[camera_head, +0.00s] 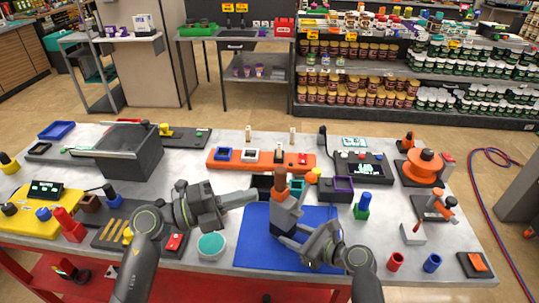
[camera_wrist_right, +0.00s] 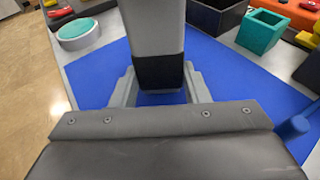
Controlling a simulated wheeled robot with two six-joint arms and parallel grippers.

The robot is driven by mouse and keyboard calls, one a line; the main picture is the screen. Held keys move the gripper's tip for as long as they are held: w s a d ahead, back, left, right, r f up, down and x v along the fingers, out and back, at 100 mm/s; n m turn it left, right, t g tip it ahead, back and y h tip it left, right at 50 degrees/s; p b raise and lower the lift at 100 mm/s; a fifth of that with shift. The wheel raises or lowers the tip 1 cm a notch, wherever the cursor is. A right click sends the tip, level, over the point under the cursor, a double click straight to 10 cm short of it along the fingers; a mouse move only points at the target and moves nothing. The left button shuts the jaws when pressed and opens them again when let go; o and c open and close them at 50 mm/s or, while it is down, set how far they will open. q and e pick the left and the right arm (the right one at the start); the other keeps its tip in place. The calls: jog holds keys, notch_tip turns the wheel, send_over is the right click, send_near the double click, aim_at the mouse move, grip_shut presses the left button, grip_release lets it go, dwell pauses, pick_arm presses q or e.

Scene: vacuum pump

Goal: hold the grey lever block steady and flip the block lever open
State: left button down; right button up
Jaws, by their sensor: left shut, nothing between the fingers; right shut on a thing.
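My right gripper (camera_head: 284,238) is shut on the lower part of the block from the front right. In the right wrist view the grey block with its dark lower band (camera_wrist_right: 158,68) sits between the fingers of my right gripper (camera_wrist_right: 158,88); the lever is out of that view. My left gripper (camera_head: 254,194) is shut and empty, its tips just left of the lever and the block's top. I cannot tell whether they touch it.
An orange tray (camera_head: 260,166) with several parts lies behind the block. A teal round container (camera_head: 211,245) stands left of the mat. A green and blue piece (camera_head: 362,206) and a purple-rimmed box (camera_head: 343,188) stand to the right. The front of the mat is clear.

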jog(key=o, duration=0.8)
jog(key=shift+o, duration=0.2)
jog(key=shift+d, duration=0.1)
